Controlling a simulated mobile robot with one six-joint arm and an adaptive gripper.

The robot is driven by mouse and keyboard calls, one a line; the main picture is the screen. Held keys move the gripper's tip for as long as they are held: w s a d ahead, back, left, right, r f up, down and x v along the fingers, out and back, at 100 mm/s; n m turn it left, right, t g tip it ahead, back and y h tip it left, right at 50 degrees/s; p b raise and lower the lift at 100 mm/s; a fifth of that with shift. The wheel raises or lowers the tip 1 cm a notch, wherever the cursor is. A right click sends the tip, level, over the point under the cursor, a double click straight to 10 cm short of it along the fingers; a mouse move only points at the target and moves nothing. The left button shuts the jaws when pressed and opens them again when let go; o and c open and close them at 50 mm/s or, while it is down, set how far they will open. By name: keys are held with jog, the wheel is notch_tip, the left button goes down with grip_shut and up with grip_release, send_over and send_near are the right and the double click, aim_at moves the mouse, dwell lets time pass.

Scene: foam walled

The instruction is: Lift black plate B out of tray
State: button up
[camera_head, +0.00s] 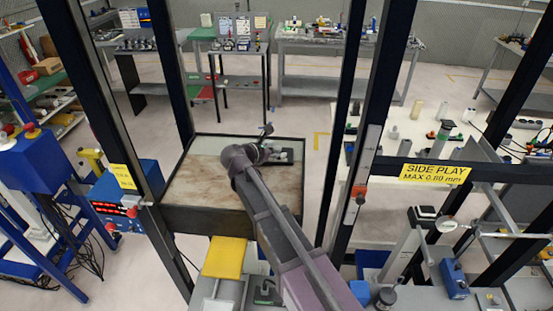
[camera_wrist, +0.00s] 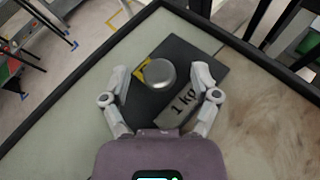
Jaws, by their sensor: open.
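A black square plate (camera_wrist: 140,100) lies in the tray (camera_wrist: 92,62). It has a round silver knob (camera_wrist: 161,73) near its middle, a grey strip reading "1 kg" and a yellow mark partly hidden by the knob. No letter B can be read. My gripper (camera_wrist: 161,76) is open, with one finger on each side of the knob, apart from it in the picture. The height gap cannot be told. In the head view, my arm partly hides the plate (camera_head: 285,155) at the right side of the tray (camera_head: 205,213).
The tray has a raised dark rim and a pale, stained floor, with free room to the left in the head view. Dark upright posts stand on both sides of it. A yellow pad (camera_head: 224,258) is in front, and a blue instrument box (camera_head: 125,200) is at left.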

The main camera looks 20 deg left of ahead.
jog(key=shift+w+d+f, duration=0.1)
jog(key=shift+w+d, duration=0.05)
jog(key=shift+w, duration=0.15)
dwell(0.4)
grip_shut()
